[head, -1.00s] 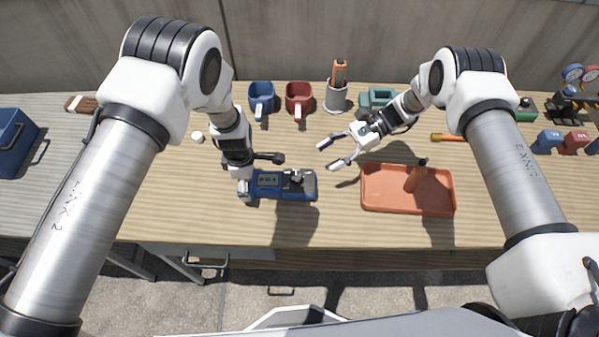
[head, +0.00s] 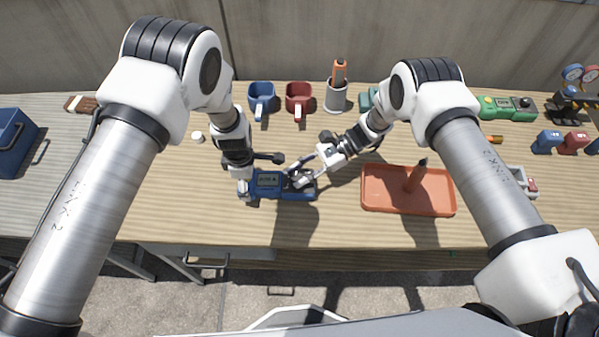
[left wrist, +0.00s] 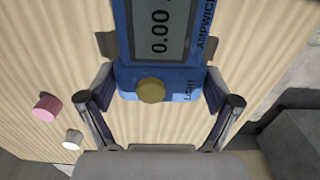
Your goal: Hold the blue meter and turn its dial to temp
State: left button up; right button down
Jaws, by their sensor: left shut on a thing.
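The blue meter (head: 268,193) lies on the wooden bench, its grey display reading 0.00 in the left wrist view (left wrist: 160,32). My left gripper (head: 252,175) is shut on the meter's left end; its two fingers flank that end in the left wrist view (left wrist: 160,98). A round tan knob (left wrist: 151,90) shows there near the word LIGHT. My right gripper (head: 297,178) is over the right part of the meter, where the dial sits, and hides most of the dial. I cannot tell whether its fingers touch the dial or how far they are closed. The dial's setting is not readable.
A green meter (head: 506,108) lies at the back right. The bench's front is clear.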

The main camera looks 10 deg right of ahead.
jog(key=shift+m+t, duration=0.4)
jog(key=shift+t, duration=0.1)
jog(key=m+t, duration=0.1)
jog(key=t, duration=0.1)
jog(key=m+t, duration=0.4)
jog(key=shift+s+a, duration=0.1)
jog(key=shift+s, duration=0.25)
jog(key=m+t+h, duration=0.1)
jog(key=m+t, duration=0.2)
jog(key=shift+s+a+m+t, duration=0.1)
jog(key=shift+m+t, duration=0.2)
jog(key=shift+m, duration=0.1)
jog(key=shift+m+t+h, duration=0.9)
jog(key=shift+m+t, duration=0.2)
jog(key=shift+t, duration=0.2)
jog(key=c, duration=0.8)
grip_release()
jog(key=shift+o, duration=0.2)
